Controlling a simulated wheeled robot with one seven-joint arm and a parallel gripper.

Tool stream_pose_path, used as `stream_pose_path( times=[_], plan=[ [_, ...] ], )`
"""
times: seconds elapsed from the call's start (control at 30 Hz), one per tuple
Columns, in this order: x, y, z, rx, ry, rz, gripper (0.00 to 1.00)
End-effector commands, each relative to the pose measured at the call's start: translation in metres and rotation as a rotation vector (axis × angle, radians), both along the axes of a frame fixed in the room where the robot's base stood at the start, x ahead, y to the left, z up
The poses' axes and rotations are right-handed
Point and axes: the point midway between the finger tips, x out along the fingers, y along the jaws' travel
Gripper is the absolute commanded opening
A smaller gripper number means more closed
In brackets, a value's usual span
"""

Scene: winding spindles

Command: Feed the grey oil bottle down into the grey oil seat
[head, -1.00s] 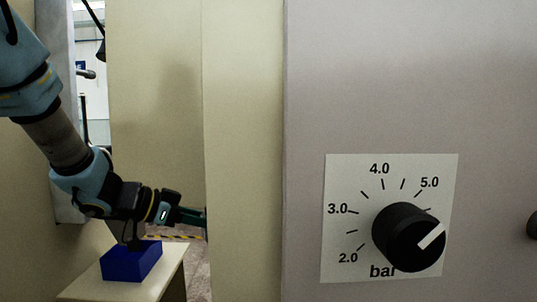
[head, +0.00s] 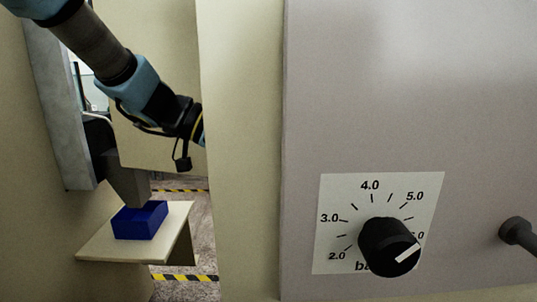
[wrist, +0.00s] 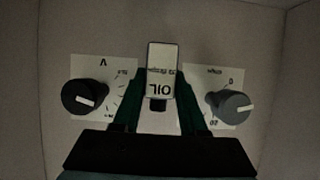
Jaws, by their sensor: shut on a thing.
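In the wrist view my gripper (wrist: 160,108) is shut on the oil bottle (wrist: 162,85). The bottle has a pale label reading OIL, upside down in this view, and a dark cap end toward the gripper. The bottle sits between the two dark green fingers. Its colour is hard to tell in the dim light. In the head view the gripper and bottle are hidden behind the pale panel edge; only my arm's wrist shows. I cannot make out the grey oil seat in either view.
A panel with a black pressure knob (head: 390,247) fills the head view's right side. A blue box (head: 140,220) stands on a small pale shelf (head: 97,247) at lower left. In the wrist view, two dial knobs, left (wrist: 84,98) and right (wrist: 232,106), flank the bottle on a wall.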

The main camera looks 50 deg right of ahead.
Motion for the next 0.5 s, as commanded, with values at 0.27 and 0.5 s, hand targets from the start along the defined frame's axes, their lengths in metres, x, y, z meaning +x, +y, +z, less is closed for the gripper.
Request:
stream_pose_path(
  times=[0.27, 0.5],
  plan=[
    [0.003, 0.002, -0.008, 0.002, -0.002, 0.001, 0.00],
    [0.003, 0.002, -0.029, 0.002, -0.002, 0.002, 0.00]
  ],
)
